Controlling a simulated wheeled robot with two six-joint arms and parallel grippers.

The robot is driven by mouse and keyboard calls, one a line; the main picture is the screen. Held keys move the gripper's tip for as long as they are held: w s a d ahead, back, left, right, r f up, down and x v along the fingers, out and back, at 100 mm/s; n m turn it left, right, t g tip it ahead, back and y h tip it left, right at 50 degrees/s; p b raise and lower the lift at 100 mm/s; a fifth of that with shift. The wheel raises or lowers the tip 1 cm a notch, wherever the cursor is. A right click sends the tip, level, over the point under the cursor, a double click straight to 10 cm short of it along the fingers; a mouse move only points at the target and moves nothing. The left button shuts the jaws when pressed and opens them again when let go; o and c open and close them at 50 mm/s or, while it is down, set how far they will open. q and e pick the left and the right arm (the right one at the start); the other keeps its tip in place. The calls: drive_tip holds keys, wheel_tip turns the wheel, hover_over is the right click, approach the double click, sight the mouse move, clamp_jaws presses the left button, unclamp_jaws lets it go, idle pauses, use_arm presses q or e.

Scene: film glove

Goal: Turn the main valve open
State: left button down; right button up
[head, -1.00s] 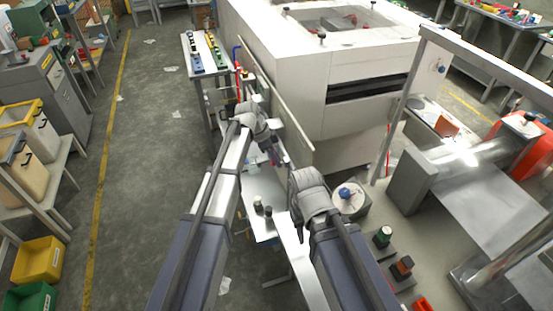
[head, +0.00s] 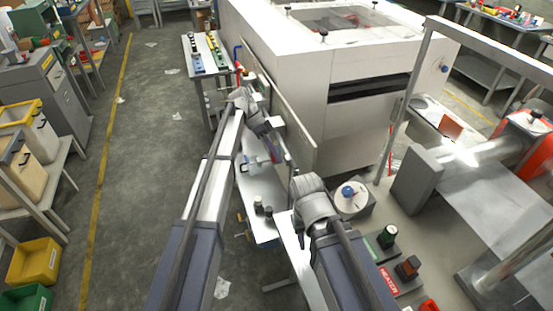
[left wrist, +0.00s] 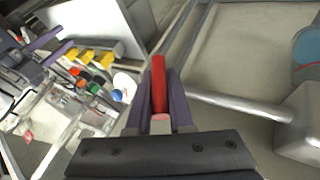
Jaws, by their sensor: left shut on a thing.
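In the left wrist view a red handle (left wrist: 158,68) stands between the two purple fingers of my left gripper (left wrist: 159,90), which is shut on it. A silver rod (left wrist: 240,105) runs from behind the fingers to a pale grey block at the right. I cannot tell how the handle joins the rod. In the head view my left gripper (head: 281,148) points down beside the white machine's near left side, and the handle is too small to make out. My right gripper's wrist (head: 314,203) is lower, over the bench; its fingers are hidden.
The large white machine (head: 270,60) fills the back centre. A white reel with a blue knob (head: 347,191) lies right of my right wrist. A grey frame post (head: 405,110) rises at right.

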use_arm(q)
drive_tip(key=shift+a+f+g+h+b, duration=0.15)
drive_tip(key=shift+g+h+b, duration=0.15)
drive_tip(key=shift+g+b, duration=0.2)
use_arm(e)
drive_tip(key=shift+f, duration=0.8)
use_arm(q)
drive_tip(key=c, duration=0.8)
unclamp_jaws()
drive_tip(key=shift+w, duration=0.1)
